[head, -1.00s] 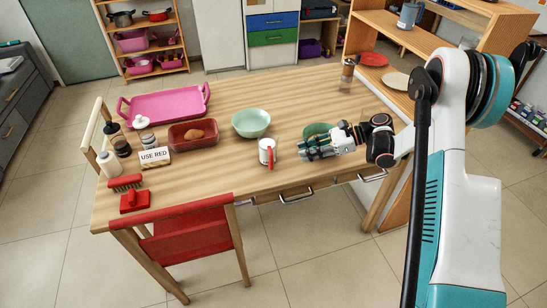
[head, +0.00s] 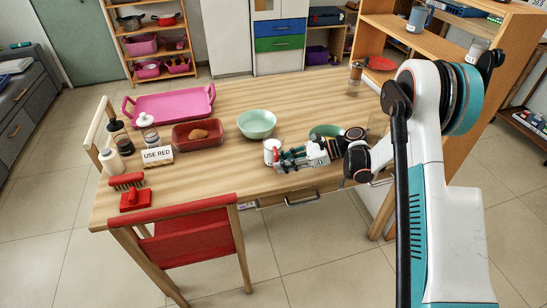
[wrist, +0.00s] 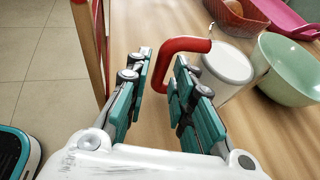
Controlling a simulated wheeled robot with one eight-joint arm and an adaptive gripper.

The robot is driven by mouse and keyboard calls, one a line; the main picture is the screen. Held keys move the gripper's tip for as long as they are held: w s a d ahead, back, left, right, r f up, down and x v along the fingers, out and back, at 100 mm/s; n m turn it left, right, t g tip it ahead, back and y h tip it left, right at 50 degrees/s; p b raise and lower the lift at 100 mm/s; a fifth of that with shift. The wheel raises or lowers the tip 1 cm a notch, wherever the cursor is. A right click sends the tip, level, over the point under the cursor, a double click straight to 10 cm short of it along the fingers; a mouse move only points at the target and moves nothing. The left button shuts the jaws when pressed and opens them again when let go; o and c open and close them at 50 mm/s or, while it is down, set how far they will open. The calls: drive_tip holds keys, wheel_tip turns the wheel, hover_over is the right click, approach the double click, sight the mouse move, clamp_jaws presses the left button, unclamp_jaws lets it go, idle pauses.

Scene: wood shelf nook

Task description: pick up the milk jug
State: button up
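The milk jug, a white cylinder with a red handle (head: 269,150), stands upright on the wooden table, right of the red tray and just below the green bowl. In the wrist view its white body (wrist: 229,64) is beyond the fingers on the right, and its red handle (wrist: 185,45) juts toward me. My gripper (head: 281,158) is low over the table at the jug's right side and hides part of it. In the wrist view my gripper (wrist: 162,62) is open, with the handle's outer bend between the fingertips. The gap shows on the left; whether the right finger touches the handle is unclear.
A pale green bowl (head: 257,124) stands behind the jug. A green dish (head: 327,131) is partly hidden behind my gripper. A red tray (head: 184,141) with bread, a pink tray (head: 160,106) and a red chair (head: 186,242) are nearby.

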drive_tip(key=b+x, duration=0.1)
drive_tip(key=x, duration=0.2)
drive_tip(key=shift+f, duration=0.1)
drive_tip(key=shift+d, duration=0.1)
clamp_jaws()
drive_tip(key=shift+r, duration=0.35)
